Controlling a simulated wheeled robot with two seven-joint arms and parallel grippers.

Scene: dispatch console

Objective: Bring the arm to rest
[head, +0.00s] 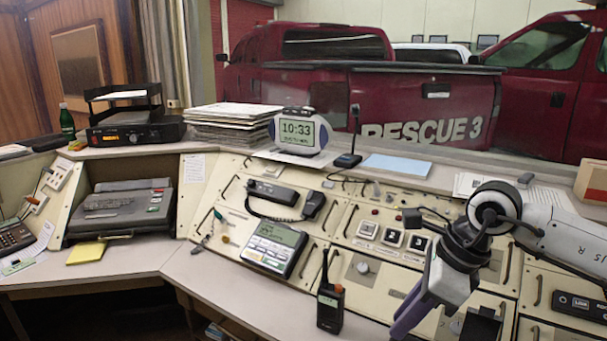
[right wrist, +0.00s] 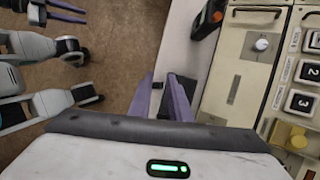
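My right arm comes in from the right in the head view. Its gripper (head: 425,325) points down over the front of the console, with a purple finger showing. In the right wrist view the two purple fingers of this gripper (right wrist: 162,85) stand apart with nothing between them. My left gripper (right wrist: 86,14) shows at the top left of the right wrist view, over the floor, its two purple fingers apart and empty. The left arm does not show in the head view.
A handheld radio (head: 330,303) stands on the front ledge, left of my right gripper. The console panel (head: 345,265) carries a phone handset (head: 272,193), numbered buttons (head: 391,237) and handles. A clock (head: 297,131) stands behind. Open floor (right wrist: 105,65) lies before the console.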

